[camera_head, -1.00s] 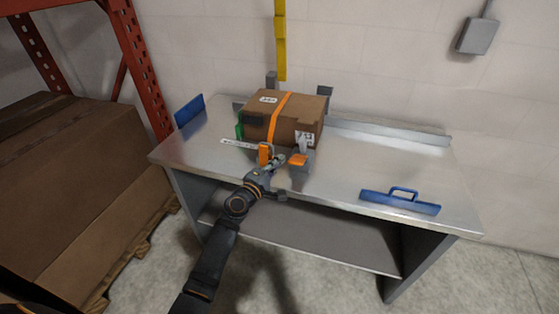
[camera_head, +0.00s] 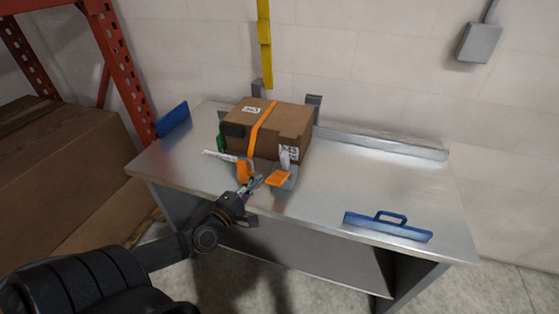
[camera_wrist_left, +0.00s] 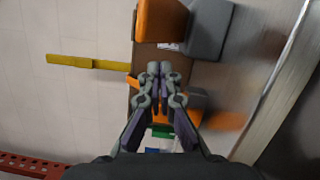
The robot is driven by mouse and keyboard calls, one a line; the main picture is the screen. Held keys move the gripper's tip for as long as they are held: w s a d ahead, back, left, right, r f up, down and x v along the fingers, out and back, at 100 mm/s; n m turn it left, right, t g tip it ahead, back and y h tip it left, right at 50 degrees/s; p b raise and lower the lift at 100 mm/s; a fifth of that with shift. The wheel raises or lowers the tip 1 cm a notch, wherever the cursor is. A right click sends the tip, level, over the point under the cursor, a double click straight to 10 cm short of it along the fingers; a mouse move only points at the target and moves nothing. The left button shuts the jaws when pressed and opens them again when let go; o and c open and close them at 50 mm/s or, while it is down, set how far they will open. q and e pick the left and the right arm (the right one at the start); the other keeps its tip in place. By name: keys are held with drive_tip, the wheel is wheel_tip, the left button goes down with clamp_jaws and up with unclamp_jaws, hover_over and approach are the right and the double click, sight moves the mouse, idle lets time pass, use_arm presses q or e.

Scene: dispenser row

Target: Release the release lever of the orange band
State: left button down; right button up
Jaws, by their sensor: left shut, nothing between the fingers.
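A brown cardboard box (camera_head: 285,118) sits on the metal table with an orange band (camera_head: 262,128) around it. At its front stand an upright orange part (camera_head: 243,171) and a flatter orange part (camera_head: 278,179) on a grey mount. I cannot tell for sure which one is the release lever. My left gripper (camera_head: 254,181) is shut and empty between these parts, close to them; contact cannot be told. In the left wrist view its fingertips (camera_wrist_left: 160,69) are together, with one orange part (camera_wrist_left: 160,18) beyond them and another partly hidden behind the right finger. My right gripper is out of view.
The metal table (camera_head: 345,180) is clear to the right, up to a blue handled piece (camera_head: 388,226) near its front edge. A blue plate (camera_head: 172,119) stands at the left. A red rack (camera_head: 120,75) and large cartons (camera_head: 60,175) are further left.

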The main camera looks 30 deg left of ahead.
sight(274, 170)
use_arm(q)
drive_tip(key=shift+w, duration=0.3)
drive_tip(key=w, duration=0.9)
drive_tip(key=shift+w+r, duration=0.2)
drive_tip(key=shift+r, duration=0.1)
drive_tip(key=shift+d+r+p, duration=0.15)
drive_tip(key=shift+r+p, duration=0.1)
drive_tip(key=shift+p, duration=0.05)
drive_tip(key=shift+f, duration=0.15)
